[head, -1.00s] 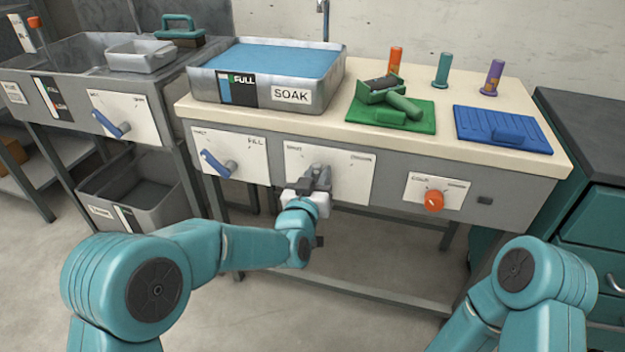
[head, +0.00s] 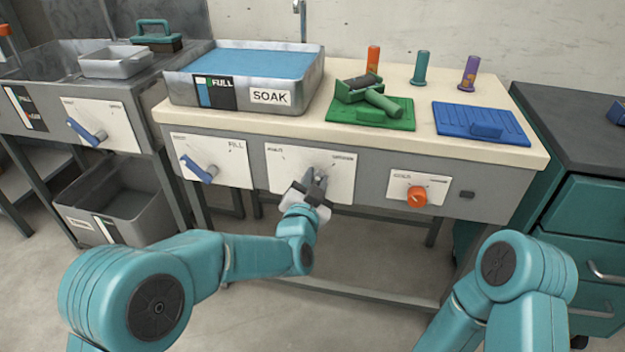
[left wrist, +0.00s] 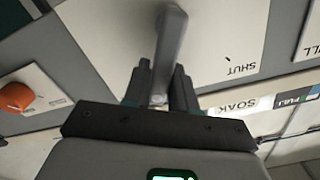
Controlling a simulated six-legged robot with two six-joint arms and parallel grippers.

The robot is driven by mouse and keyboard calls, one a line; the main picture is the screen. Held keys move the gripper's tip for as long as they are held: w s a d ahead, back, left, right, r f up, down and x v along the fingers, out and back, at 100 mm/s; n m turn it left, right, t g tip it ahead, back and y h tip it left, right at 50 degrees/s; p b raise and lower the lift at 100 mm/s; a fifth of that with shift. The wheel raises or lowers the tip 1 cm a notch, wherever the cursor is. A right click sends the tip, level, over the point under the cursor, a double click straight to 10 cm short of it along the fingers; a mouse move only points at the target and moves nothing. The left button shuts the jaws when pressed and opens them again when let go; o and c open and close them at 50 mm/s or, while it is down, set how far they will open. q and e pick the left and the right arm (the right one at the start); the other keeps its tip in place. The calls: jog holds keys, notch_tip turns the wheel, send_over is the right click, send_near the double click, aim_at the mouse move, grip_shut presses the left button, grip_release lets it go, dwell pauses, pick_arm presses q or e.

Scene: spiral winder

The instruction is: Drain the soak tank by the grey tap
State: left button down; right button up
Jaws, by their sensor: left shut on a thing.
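The soak tank (head: 300,92) is a grey metal basin on the bench, holding blue liquid almost to its rim. Its front carries a gauge marked FULL and a SOAK label. The grey tap (left wrist: 170,45) is a lever on a white panel (head: 283,165) below the tank; SHUT reads on the panel in the left wrist view. My left gripper (head: 317,182) is at this panel, its fingers (left wrist: 161,88) closed around the lever. In the head view the gripper hides much of the tap. My right gripper is out of view; only part of my right arm shows.
A blue-handled FILL tap (head: 200,170) sits left of the panel, an orange knob (head: 417,196) right of it. A green mat (head: 352,115) and a blue mat (head: 484,125) lie on the bench. A grey bin (head: 120,205) stands below left.

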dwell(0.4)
pick_arm(q)
jog(key=c, duration=1)
grip_release()
jog(key=p+v, duration=0.2)
jog(key=v, duration=1.4)
jog(key=shift+s, duration=0.2)
